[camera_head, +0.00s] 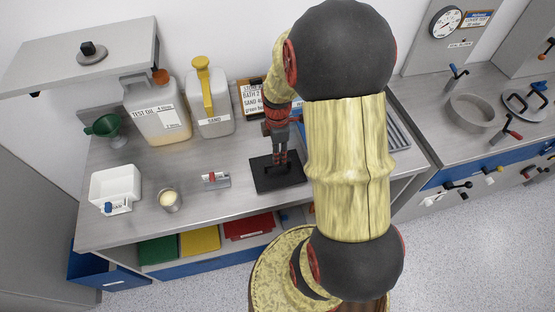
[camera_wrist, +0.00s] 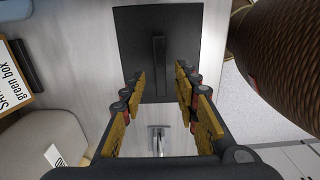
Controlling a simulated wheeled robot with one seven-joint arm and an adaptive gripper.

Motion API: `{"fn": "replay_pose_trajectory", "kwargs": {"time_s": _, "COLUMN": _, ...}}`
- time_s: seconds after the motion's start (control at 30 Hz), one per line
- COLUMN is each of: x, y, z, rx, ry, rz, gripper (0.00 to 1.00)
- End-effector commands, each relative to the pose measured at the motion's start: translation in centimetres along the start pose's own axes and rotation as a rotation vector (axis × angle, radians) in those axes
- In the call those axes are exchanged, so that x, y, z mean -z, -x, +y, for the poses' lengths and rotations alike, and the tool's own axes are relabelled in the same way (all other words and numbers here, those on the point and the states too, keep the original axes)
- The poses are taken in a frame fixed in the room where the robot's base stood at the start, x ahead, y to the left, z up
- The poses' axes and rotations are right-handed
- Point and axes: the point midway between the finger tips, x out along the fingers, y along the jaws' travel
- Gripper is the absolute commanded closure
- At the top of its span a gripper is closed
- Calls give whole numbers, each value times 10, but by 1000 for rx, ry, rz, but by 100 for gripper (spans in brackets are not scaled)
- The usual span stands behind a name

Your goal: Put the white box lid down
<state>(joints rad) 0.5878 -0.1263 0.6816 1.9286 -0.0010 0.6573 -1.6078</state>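A flat black lid-like plate (camera_head: 292,181) with a raised bar handle lies on the bench, seemingly flat. In the wrist view the plate (camera_wrist: 132,30) is ahead of my gripper, its bar handle (camera_wrist: 160,65) upright in the picture. No white lid is seen. My gripper (camera_head: 281,158) points down over the plate. In the wrist view its fingers (camera_wrist: 160,82) are spread, with a gap on each side of the handle, so it is open. An open white box (camera_head: 115,182) stands at the bench's left end.
A small metal piece with a red top (camera_head: 215,181) and a metal cup (camera_head: 170,199) stand left of the plate. A test oil can (camera_head: 158,112), a sand can (camera_head: 212,105) and a green funnel (camera_head: 104,127) stand behind.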

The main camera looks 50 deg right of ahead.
Motion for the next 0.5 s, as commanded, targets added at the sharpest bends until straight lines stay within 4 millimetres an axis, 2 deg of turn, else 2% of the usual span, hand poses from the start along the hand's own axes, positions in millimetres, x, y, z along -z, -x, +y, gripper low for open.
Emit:
{"fn": "replay_pose_trajectory", "kwargs": {"time_s": 0.03, "x": 0, "y": 12, "z": 1, "rx": -2, "ry": 0, "rz": 0, "gripper": 69}}
{"fn": "replay_pose_trajectory", "kwargs": {"time_s": 0.2, "x": 0, "y": 41, "z": 0, "rx": -1, "ry": 0, "rz": 0, "gripper": 69}}
{"fn": "replay_pose_trajectory", "kwargs": {"time_s": 0.4, "x": 1, "y": 59, "z": 0, "rx": -1, "ry": -2, "rz": 0, "gripper": 69}}
{"fn": "replay_pose_trajectory", "kwargs": {"time_s": 0.5, "x": 9, "y": 73, "z": -2, "rx": -20, "ry": -31, "rz": 0, "gripper": 69}}
